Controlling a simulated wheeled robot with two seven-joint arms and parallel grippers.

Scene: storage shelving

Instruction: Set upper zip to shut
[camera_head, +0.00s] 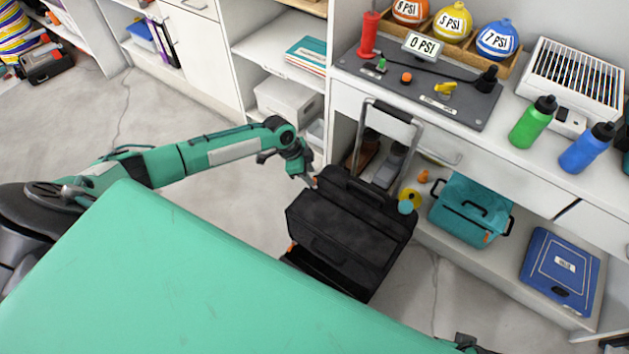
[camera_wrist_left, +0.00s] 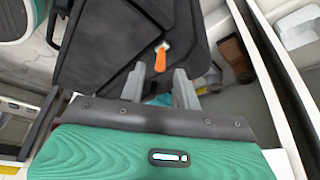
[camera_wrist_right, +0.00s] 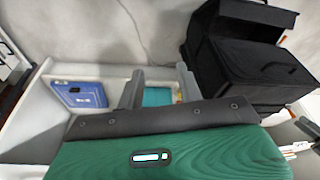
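The black wheeled bag (camera_head: 345,230) stands on the floor in front of the shelving, its pull handle raised. It fills the top of the left wrist view (camera_wrist_left: 105,45) and shows at upper right in the right wrist view (camera_wrist_right: 265,65). An orange zip pull (camera_wrist_left: 160,57) is on the bag, just beyond my left fingertips and roughly centred between them. My left gripper (camera_wrist_left: 159,72) is open and empty, beside the bag's upper left corner in the head view (camera_head: 307,181). My right gripper (camera_wrist_right: 160,72) is open and empty, apart from the bag.
A second orange tab (camera_head: 291,247) shows lower on the bag. A teal case (camera_head: 470,210) and a blue case (camera_head: 562,270) sit on the low shelf to the right. A counter with bottles and a pump panel (camera_head: 420,85) stands behind. Open floor lies left of the bag.

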